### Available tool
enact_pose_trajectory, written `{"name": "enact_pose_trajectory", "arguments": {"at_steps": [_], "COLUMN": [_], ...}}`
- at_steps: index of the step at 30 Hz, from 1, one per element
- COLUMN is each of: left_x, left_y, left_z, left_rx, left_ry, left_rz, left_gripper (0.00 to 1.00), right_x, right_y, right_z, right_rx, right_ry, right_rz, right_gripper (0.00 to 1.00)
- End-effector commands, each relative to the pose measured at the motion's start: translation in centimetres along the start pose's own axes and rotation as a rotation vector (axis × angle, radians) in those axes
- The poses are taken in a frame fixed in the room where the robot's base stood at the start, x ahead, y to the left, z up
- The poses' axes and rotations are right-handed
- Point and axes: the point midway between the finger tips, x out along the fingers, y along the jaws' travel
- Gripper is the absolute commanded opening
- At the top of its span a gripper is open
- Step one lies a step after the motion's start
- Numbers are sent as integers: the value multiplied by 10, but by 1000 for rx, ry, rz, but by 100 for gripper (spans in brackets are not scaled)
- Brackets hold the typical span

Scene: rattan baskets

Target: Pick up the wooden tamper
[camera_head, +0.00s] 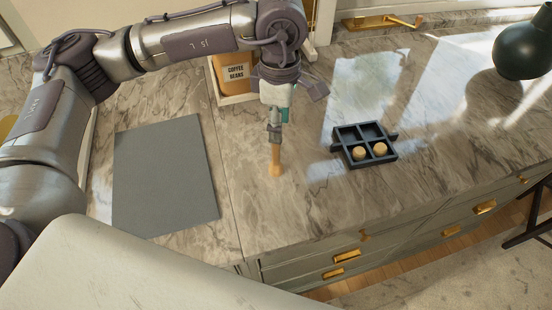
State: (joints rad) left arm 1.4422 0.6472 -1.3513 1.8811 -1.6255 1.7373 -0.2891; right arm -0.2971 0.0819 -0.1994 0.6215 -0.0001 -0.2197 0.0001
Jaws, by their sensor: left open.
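The wooden tamper (275,166) is a slim, light-brown wooden piece, standing roughly upright on the marble counter in the middle of the view. My left gripper (274,137) points down right above it, with its fingers at the tamper's upper end. The gripper is open. The tamper's top is partly hidden by the fingers, and I cannot tell whether they touch it. My right gripper is not in view.
A dark divided tray (365,161) with two round wooden pieces stands to the right. A grey mat (165,175) lies to the left. A coffee beans container (236,76) stands behind the gripper. A dark green round vessel (524,52) is far right. Counter around the tamper is clear.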

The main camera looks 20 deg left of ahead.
Motion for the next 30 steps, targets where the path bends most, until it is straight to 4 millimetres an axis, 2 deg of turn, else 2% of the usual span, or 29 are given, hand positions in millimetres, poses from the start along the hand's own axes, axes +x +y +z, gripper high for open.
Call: {"name": "enact_pose_trajectory", "arguments": {"at_steps": [1,6,11,14,18,21,24,30], "left_x": [8,36,47,55,74,90,98,100], "left_y": [-1,-1,0,-3,-8,-6,-6,-6], "left_z": [0,-1,-1,-2,-6,-5,-5,-5], "left_rx": [-1,-2,-2,-2,-2,-3,-2,-2], "left_ry": [1,0,0,1,2,0,0,-1], "left_rz": [-5,-3,0,-3,-4,-2,-1,1], "left_gripper": [49,49,49,49,49,49,49,49], "right_x": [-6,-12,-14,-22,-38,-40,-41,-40], "right_y": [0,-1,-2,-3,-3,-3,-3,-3], "right_z": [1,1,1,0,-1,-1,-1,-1], "right_rx": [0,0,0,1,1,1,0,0], "right_ry": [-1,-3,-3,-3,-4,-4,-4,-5], "right_rz": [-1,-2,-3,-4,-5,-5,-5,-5], "right_gripper": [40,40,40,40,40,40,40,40]}}
